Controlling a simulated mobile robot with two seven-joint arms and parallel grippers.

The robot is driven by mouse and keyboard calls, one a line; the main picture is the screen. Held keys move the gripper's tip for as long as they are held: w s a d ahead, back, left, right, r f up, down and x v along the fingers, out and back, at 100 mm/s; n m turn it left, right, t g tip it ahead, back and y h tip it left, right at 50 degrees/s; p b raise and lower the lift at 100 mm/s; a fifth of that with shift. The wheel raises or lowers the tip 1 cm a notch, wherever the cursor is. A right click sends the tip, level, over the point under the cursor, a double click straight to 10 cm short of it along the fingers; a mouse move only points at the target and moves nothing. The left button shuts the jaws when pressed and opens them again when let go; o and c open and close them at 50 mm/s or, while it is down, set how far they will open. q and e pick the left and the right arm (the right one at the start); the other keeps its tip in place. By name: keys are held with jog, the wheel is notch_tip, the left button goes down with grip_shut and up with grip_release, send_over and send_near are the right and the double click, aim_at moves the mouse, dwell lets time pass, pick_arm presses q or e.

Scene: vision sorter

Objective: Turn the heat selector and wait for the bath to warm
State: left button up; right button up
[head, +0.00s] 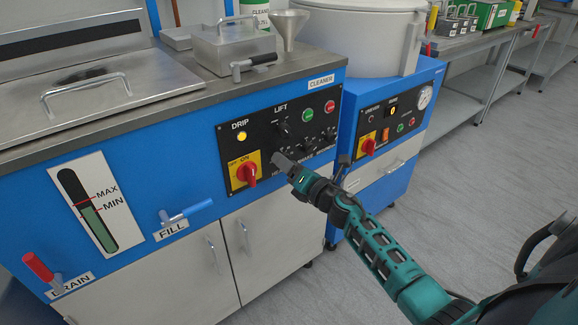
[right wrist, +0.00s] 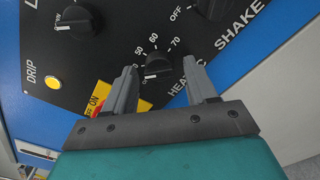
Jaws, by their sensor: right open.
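The heat selector (right wrist: 158,68) is a black knob on the black control panel (head: 262,128), with 50, 60 and 70 marks and a HEAT °C label in the right wrist view. My right gripper (right wrist: 163,72) is open, with one finger on each side of the knob; contact cannot be told. In the head view my right gripper (head: 284,164) is at the panel's lower part and hides the knob. The bath is the blue CLEANER machine (head: 185,135), with a closed steel lid (head: 85,90). My left gripper is out of view.
A red ON/OFF switch (head: 246,174) on a yellow plate is just left of my right gripper. The yellow DRIP lamp (head: 242,136) is lit. A second blue machine (head: 385,135) stands to the right. Open grey floor (head: 480,190) lies further right.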

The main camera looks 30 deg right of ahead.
jog(key=c, duration=1)
jog(key=shift+m, duration=0.3)
jog(key=shift+r+m+p, duration=0.2)
jog(key=shift+m+p, duration=1.65)
jog(key=shift+m, duration=2.4)
jog(key=shift+r+m+p, duration=0.15)
jog(key=shift+m+p, duration=1.65)
jog(key=shift+m, duration=2.75)
